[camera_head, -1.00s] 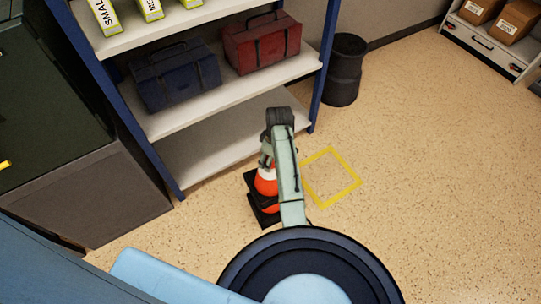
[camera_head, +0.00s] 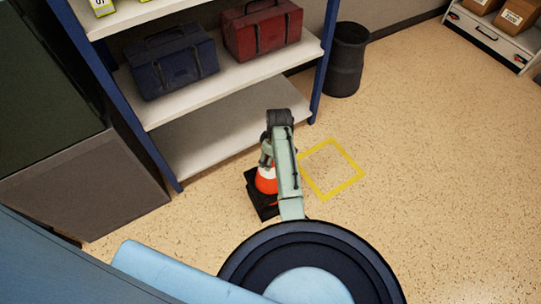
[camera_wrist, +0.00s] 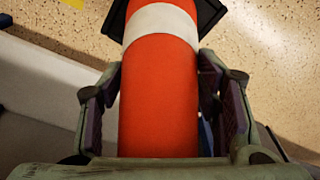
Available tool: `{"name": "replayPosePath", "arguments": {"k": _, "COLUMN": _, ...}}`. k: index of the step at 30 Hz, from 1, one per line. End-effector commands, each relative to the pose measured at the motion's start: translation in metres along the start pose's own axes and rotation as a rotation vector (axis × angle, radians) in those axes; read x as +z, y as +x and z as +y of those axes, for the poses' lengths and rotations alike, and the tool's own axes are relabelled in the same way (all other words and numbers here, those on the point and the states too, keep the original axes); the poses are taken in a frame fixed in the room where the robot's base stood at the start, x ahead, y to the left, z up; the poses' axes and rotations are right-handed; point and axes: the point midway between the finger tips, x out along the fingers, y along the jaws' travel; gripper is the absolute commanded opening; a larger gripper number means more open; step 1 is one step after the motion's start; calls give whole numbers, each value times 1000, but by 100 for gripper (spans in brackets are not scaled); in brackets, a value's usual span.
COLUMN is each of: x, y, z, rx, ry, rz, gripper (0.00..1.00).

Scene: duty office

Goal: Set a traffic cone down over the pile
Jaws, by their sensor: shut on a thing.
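The traffic cone (camera_head: 266,183) is orange with a white band and a black square base. My gripper (camera_head: 266,158) is shut on its upper part. In the wrist view the cone (camera_wrist: 158,100) sits between both fingers, its black base (camera_wrist: 207,14) farther off. Directly below the held cone is the pile (camera_head: 264,211), showing as another black base with a sliver of orange. The held cone's base is close above that lower base. My arm hides the right side of both, so I cannot tell if they touch.
A yellow taped square (camera_head: 347,156) lies empty on the floor just right of the pile. A shelf (camera_head: 215,138) with a blue case (camera_head: 172,65) and a red case (camera_head: 262,30) stands behind. A black bin (camera_head: 346,62) is beyond its right post. Open floor lies to the right.

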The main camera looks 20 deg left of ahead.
Motion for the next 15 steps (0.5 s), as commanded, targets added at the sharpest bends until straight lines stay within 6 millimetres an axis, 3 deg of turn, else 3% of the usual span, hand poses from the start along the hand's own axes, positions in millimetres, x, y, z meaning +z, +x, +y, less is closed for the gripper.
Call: {"name": "replayPosePath", "arguments": {"k": 15, "x": 4, "y": 39, "z": 1, "rx": 3, "ry": -1, "rz": 2, "gripper": 0}}
